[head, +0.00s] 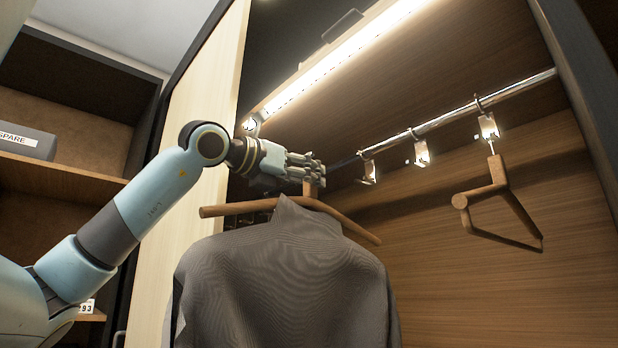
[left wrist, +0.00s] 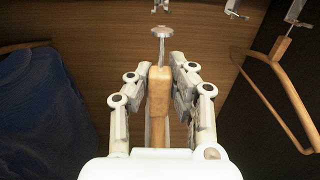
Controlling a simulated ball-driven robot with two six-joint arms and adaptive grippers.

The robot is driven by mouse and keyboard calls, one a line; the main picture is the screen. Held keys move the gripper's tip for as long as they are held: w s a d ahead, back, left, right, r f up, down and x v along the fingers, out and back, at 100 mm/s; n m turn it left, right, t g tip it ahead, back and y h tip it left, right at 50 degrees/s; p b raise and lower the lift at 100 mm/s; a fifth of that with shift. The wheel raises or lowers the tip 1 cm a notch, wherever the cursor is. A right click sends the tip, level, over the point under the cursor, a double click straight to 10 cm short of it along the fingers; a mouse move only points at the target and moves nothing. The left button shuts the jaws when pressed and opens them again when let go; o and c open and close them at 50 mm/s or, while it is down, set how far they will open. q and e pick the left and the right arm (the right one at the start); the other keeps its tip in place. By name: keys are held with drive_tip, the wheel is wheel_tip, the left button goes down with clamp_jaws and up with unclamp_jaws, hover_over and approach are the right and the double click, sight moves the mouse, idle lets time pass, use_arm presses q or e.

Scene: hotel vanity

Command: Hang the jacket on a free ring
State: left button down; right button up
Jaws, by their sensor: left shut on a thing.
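The grey jacket (head: 290,270) hangs on a wooden hanger (head: 221,210) in the head view. My left gripper (head: 315,170) is shut on the hanger's upright neck, above the jacket. In the left wrist view the wooden neck (left wrist: 159,92) stands between the fingers, with a metal pin and flat disc (left wrist: 160,31) at its top. Rings hang from the rail (head: 440,121): a left ring (head: 368,171) and a middle ring (head: 421,153) look empty. The right ring (head: 488,126) carries an empty wooden hanger (head: 500,200). The held hanger is apart from the rings. My right gripper is out of view.
A lit strip (head: 330,65) runs above the rail. The pale closet side panel (head: 190,120) stands left of the jacket. A grey box (head: 28,142) sits on a shelf at far left. A dark blue, cloth-like shape (left wrist: 45,120) fills the wrist view's left side.

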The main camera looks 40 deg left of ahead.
use_arm(q)
drive_tip(key=shift+s, duration=0.15)
drive_tip(key=shift+s+a+b, duration=0.1)
drive_tip(key=shift+s+b, duration=1.15)
drive_tip(key=shift+b, duration=0.15)
drive_tip(key=shift+s+a+b, duration=0.15)
drive_tip(key=shift+s+b, duration=1.35)
drive_tip(key=shift+s, duration=0.65)
drive_tip(key=shift+r, duration=0.25)
